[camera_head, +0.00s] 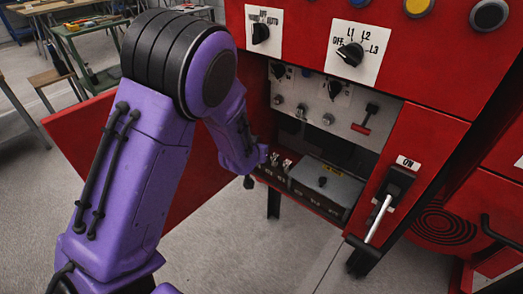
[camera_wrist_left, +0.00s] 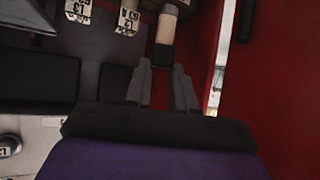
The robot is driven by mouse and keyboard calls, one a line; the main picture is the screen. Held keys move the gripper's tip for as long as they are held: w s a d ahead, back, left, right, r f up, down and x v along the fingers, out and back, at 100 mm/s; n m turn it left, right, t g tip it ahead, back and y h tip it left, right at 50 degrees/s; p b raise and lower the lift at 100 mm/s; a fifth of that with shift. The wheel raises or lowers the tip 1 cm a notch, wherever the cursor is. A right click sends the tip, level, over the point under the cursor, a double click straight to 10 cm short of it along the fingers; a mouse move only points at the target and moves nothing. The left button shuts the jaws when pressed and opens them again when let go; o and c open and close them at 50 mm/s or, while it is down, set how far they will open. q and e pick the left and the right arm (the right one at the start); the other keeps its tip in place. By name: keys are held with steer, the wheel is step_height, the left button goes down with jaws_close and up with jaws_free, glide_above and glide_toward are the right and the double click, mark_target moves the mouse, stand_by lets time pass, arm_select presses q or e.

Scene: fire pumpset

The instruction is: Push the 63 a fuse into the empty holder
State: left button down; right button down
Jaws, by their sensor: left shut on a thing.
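My left arm reaches in from the left to the open red cabinet, and its gripper is mostly hidden behind the wrist in the head view. In the left wrist view my left gripper (camera_wrist_left: 162,72) is shut on a fuse (camera_wrist_left: 166,28), a pale cylinder with dark ends, gripped by its near dark end. The far end of the fuse runs up to the picture's top edge. White labels (camera_wrist_left: 128,18) that seem to read 63 A show beside it, upside down. In the head view small fuse fittings (camera_head: 283,165) sit at the cabinet's lower left; I cannot tell which holder is empty.
A lever switch (camera_head: 381,216) marked ON stands on the right red panel. The open red door (camera_head: 95,122) is behind my arm. A red wall (camera_wrist_left: 265,100) runs close beside the gripper.

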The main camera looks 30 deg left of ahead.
arm_select(q)
steer(key=w, duration=0.2)
steer(key=w+a, duration=0.1)
steer(key=w, duration=0.1)
steer(key=shift+a+f, duration=0.1)
steer(key=shift+a, duration=0.1)
steer(key=shift+f+b, duration=0.45)
steer(key=shift+f, duration=1.4)
steer(key=c, duration=1.2)
jaws_free()
